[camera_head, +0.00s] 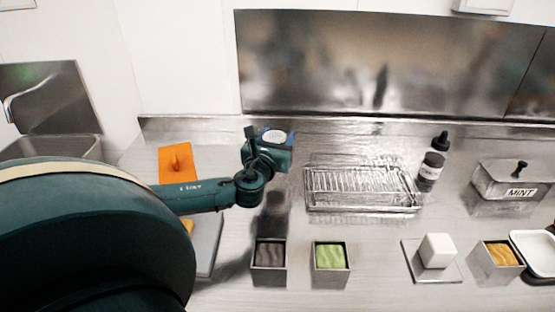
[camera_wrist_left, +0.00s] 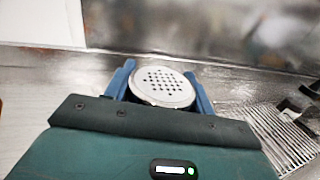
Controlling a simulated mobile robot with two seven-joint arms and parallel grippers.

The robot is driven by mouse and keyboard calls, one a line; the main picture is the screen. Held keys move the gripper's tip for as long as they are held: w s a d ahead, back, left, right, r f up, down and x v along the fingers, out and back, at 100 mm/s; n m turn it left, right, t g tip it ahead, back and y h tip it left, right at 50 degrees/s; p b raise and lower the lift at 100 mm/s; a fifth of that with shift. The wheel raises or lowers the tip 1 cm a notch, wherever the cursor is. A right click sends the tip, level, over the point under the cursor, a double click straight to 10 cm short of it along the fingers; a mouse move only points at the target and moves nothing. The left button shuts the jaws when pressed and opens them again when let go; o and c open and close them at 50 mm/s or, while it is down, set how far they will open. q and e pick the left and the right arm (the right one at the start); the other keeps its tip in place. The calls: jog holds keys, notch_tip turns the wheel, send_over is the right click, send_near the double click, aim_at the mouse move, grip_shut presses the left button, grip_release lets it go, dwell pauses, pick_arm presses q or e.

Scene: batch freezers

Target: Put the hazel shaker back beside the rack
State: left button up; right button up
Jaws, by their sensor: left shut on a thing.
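The hazel shaker (camera_head: 274,135) shows only its round pale top in the head view. In the left wrist view its perforated metal lid (camera_wrist_left: 162,86) sits between the two blue fingers. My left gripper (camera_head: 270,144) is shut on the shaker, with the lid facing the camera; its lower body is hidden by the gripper. The gripper is to the left of the wire rack (camera_head: 362,188) and toward the back of the counter. The rack also shows at the right of the left wrist view (camera_wrist_left: 285,138). My right gripper is not in view.
Dark-capped bottle (camera_head: 431,165) stands right of the rack. Brown-filled (camera_head: 269,254) and green-filled (camera_head: 331,256) tins stand in front. A white block (camera_head: 437,250), yellow-filled tin (camera_head: 498,255) and MINT container (camera_head: 512,184) are at right. An orange item (camera_head: 176,161) lies left.

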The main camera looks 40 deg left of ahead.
pick_arm(q)
jog(key=shift+f, duration=2.6)
jog(key=shift+f, duration=0.1)
jog(key=o, duration=1)
jog(key=shift+b, duration=0.3)
jog(key=v, duration=1.2)
jog(key=shift+b, duration=0.3)
